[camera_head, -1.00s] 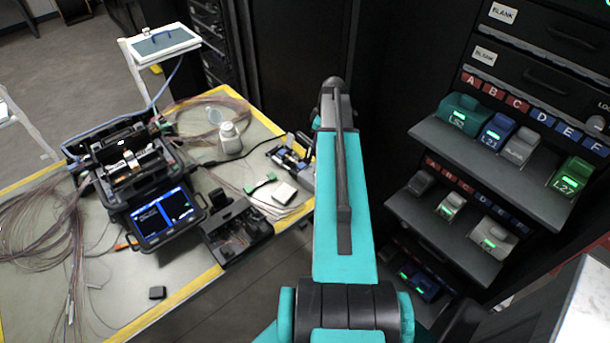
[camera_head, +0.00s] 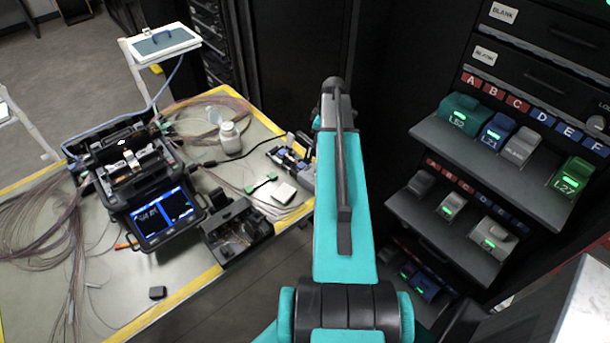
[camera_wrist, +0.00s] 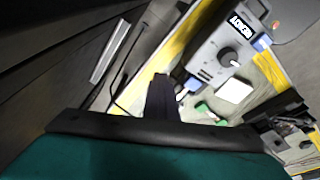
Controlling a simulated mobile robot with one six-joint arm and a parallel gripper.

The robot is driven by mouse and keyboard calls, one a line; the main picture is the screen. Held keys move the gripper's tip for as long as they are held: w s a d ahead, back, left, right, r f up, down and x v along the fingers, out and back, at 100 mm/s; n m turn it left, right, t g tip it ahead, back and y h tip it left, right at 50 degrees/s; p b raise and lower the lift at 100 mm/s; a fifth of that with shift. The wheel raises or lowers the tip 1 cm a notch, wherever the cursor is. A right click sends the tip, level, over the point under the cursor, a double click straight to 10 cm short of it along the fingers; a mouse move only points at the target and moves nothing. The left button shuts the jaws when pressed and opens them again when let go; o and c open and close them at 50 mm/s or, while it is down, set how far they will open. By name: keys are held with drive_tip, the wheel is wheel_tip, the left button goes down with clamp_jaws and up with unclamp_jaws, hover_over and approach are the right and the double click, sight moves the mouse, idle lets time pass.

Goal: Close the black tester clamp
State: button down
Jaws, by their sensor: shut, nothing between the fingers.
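A grey tester (camera_wrist: 225,55) with a round knob, a lettered label and blue end parts shows in the wrist view. In the head view a grey and blue unit (camera_head: 290,157), partly hidden by my arm, looks like the same tester at the table's right edge. I cannot make out a separate black clamp on it for certain. My gripper (camera_wrist: 162,82) shows in the wrist view as a dark, narrow shape, shut and empty. It appears close to the tester's near end, by a blue part (camera_wrist: 192,84). Whether it touches is unclear. The head view hides it behind my arm.
A black splicer with a lit screen (camera_head: 163,216) and an open black box (camera_head: 238,232) stand on the table (camera_head: 115,290). A white bottle (camera_head: 230,139), a white card (camera_head: 284,193) and loose fibres lie around. A rack with shelves (camera_head: 470,150) stands right.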

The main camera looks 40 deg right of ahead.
sight(304, 162)
drive_tip(key=shift+s+a+f+b, duration=0.2)
drive_tip(key=shift+f+b, duration=0.1)
drive_tip(key=shift+f, duration=0.3)
drive_tip(key=shift+s+a+f+b, duration=0.15)
drive_tip(key=shift+a+f+b, duration=0.1)
drive_tip(key=shift+f, duration=0.35)
drive_tip(key=shift+w+d+f, duration=0.35)
drive_tip(key=shift+w+f, duration=0.05)
drive_tip(key=shift+w, duration=0.1)
drive_tip(key=shift+s+a+r, duration=0.1)
drive_tip(key=shift+s+r, duration=0.1)
drive_tip(key=shift+r, duration=0.3)
drive_tip(key=shift+w+a+f, duration=0.1)
drive_tip(key=shift+w+a, duration=0.05)
drive_tip(key=shift+a, duration=2.05)
drive_tip(key=shift+r, duration=0.2)
drive_tip(key=shift+w+d+p+v, duration=0.2)
drive_tip(key=shift+p+v, duration=0.3)
drive_tip(key=shift+v, duration=0.65)
drive_tip(key=shift+w+d+p+v, duration=0.1)
drive_tip(key=shift+w+p+v, duration=0.25)
drive_tip(key=shift+v, duration=0.8)
drive_tip(key=shift+w+d+p+v, duration=0.1)
drive_tip(key=shift+p+v, duration=0.5)
drive_tip(key=shift+v, duration=0.5)
drive_tip(key=shift+s, duration=0.1)
